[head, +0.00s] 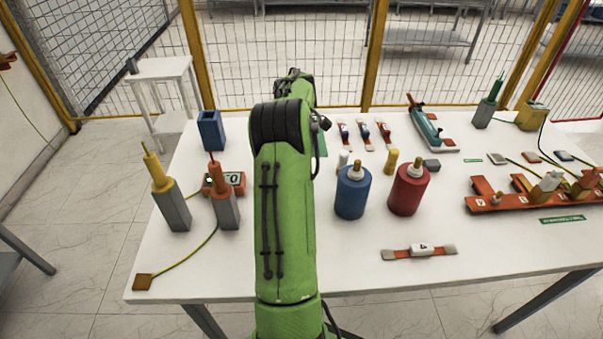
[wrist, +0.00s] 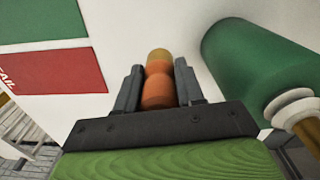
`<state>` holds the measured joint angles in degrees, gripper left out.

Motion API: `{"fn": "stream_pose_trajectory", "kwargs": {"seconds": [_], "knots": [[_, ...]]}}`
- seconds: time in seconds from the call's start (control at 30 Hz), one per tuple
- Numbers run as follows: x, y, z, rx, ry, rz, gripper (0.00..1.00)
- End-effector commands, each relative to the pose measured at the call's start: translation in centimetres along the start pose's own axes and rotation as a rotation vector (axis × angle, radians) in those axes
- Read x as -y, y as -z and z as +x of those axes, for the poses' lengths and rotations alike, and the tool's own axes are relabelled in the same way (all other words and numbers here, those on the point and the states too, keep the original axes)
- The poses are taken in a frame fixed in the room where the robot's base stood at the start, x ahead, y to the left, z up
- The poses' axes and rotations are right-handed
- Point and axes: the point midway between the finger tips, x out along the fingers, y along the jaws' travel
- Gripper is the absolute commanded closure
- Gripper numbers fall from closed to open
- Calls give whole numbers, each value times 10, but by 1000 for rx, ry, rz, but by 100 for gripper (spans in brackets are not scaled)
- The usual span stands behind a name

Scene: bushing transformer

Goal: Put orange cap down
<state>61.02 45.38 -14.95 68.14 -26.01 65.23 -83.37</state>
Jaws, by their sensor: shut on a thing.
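In the wrist view the orange cap (wrist: 158,92) is between the two dark fingers of my gripper (wrist: 160,68). The gripper is shut on it. The cap is a rounded orange piece with a tan end pointing away from the gripper. Whether it touches the white surface beyond cannot be told. In the head view my green arm hides the gripper and the cap.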

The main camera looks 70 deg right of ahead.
Motion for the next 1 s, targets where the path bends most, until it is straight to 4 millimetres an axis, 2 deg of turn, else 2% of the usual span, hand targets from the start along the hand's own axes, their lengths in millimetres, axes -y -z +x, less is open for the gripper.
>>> {"fn": "stream_pose_trajectory", "kwargs": {"seconds": [0.1, 0.2, 0.6, 0.63, 0.7, 0.8, 1.0], "knots": [[1, 0, 28, 0, 3, 0, 93], [0, 0, 44, 0, 2, 0, 93], [0, 0, 51, 1, -1, 0, 93], [0, 0, 52, 1, 0, 0, 61], [0, 0, 51, 1, 0, 0, 50], [0, 0, 51, 1, 0, 0, 37], [0, 0, 51, 1, 0, 0, 37]]}}
